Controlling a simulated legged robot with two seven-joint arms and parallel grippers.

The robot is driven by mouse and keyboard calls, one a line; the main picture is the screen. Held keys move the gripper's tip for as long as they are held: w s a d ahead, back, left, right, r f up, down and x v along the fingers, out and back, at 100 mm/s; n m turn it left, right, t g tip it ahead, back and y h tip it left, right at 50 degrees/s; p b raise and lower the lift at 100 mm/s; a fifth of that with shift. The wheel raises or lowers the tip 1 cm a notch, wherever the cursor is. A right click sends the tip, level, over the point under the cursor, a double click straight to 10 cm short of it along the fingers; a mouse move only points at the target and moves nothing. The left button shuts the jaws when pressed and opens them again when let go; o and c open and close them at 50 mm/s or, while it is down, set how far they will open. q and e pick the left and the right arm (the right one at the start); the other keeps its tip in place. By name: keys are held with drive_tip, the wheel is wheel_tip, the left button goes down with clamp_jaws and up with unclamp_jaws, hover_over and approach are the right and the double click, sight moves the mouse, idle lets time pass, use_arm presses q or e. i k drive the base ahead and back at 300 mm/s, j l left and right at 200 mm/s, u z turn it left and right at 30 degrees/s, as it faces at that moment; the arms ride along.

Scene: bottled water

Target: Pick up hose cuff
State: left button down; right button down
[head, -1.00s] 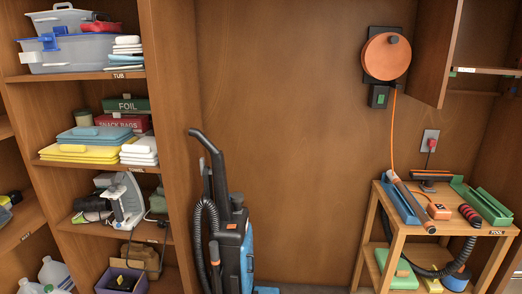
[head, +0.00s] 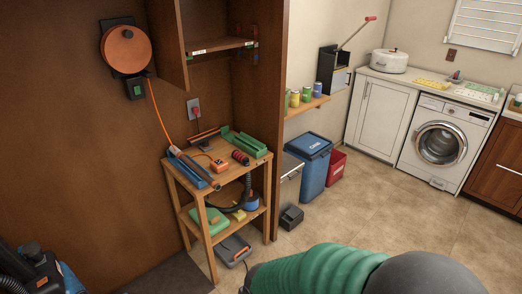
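A small wooden table (head: 208,170) stands against the brown wall in the left half of the head view. A short red and black banded cylinder (head: 241,158) lies on its top at the right; it may be the hose cuff, but I cannot tell for sure. A black hose (head: 232,204) lies on the lower shelf, with a blue round piece (head: 251,201) at its right end. A blue tray (head: 190,170) with a long tool lies along the left of the top, and a green tray (head: 245,144) lies at the back right. Neither of my grippers shows.
An orange reel (head: 126,47) hangs on the wall, its orange cord running down to the table. A vacuum cleaner (head: 38,272) stands at the lower left. A blue bin (head: 312,165), a red bin (head: 336,164) and a washing machine (head: 443,141) stand right. The tiled floor between is mostly clear.

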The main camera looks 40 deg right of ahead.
sight(236, 154)
drive_tip(key=z, duration=1)
drive_tip(key=k+j+u, duration=0.1)
drive_tip(key=k+j, duration=0.15)
drive_tip(key=k, duration=0.3)
drive_tip(key=k+j, duration=0.3)
drive_tip(key=k, duration=0.2)
drive_tip(key=k+j+u, duration=0.15)
drive_tip(key=k+j, duration=0.15)
drive_tip(key=k, duration=0.25)
drive_tip(key=i+l+z, duration=0.65)
drive_tip(key=i+z, duration=0.8)
drive_tip(key=i+u, duration=0.45)
drive_tip(key=i, duration=0.15)
drive_tip(key=i+l+u, duration=0.25)
drive_tip(key=i+u, duration=0.15)
drive_tip(key=i, duration=0.2)
drive_tip(key=i+j+u, duration=0.1)
drive_tip(key=i+u, duration=0.5)
drive_tip(key=u, duration=0.15)
drive_tip(key=i+u, duration=0.4)
drive_tip(key=i+l+u, duration=0.15)
drive_tip(key=u, duration=0.25)
